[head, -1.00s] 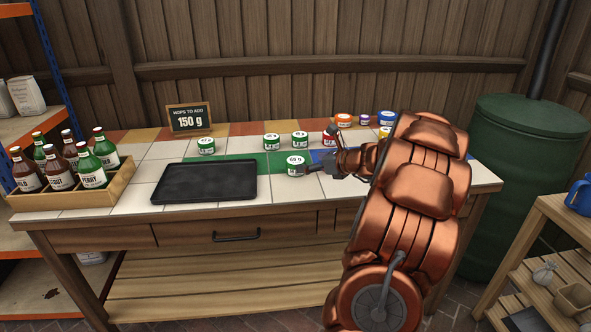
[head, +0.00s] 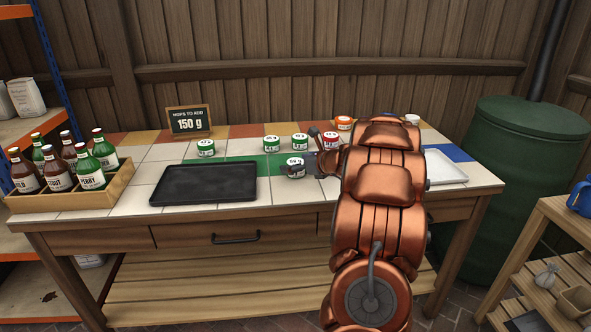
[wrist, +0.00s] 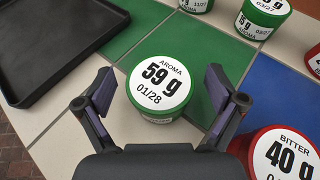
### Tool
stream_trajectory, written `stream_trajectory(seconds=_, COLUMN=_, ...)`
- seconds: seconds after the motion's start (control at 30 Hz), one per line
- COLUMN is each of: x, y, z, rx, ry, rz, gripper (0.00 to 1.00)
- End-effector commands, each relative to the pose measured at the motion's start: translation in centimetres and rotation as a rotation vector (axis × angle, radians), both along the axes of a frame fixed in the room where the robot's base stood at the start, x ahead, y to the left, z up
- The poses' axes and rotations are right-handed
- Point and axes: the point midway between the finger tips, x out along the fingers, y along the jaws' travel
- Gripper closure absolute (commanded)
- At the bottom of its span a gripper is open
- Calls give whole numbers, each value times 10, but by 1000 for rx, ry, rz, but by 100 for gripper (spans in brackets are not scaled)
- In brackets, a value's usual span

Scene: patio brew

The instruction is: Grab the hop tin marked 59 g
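The hop tin marked 59 g (wrist: 160,86) is a green tin with a white lid reading "AROMA 59 g 01/28". It stands upright on the tiled counter at the edge of the green tiles, and it also shows in the head view (head: 295,168). My gripper (wrist: 162,92) is open, with one finger on each side of the tin and a visible gap at both sides. In the head view, my gripper (head: 300,163) is partly hidden by my arm.
A red "BITTER 40 g" tin (wrist: 288,156) stands close by my right finger. Green tins (wrist: 262,17) stand behind. A black tray (head: 208,182) lies to the left, beside a bottle crate (head: 118,183). A sign (head: 189,121) reads "HOPS TO ADD 150 g". A white tray (head: 446,168) is at right.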

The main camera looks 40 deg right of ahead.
Motion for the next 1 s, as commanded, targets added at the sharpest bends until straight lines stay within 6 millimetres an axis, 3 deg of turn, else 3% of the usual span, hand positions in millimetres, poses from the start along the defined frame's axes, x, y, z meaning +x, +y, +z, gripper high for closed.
stream_trajectory(seconds=0.07, x=0, y=0, z=0, rx=0, ry=0, rz=0, gripper=14)
stream_trajectory(seconds=0.63, x=0, y=0, z=0, rx=0, ry=0, rz=0, gripper=72)
stream_trajectory(seconds=1.0, x=0, y=0, z=9, rx=1, ry=-2, rz=0, gripper=73)
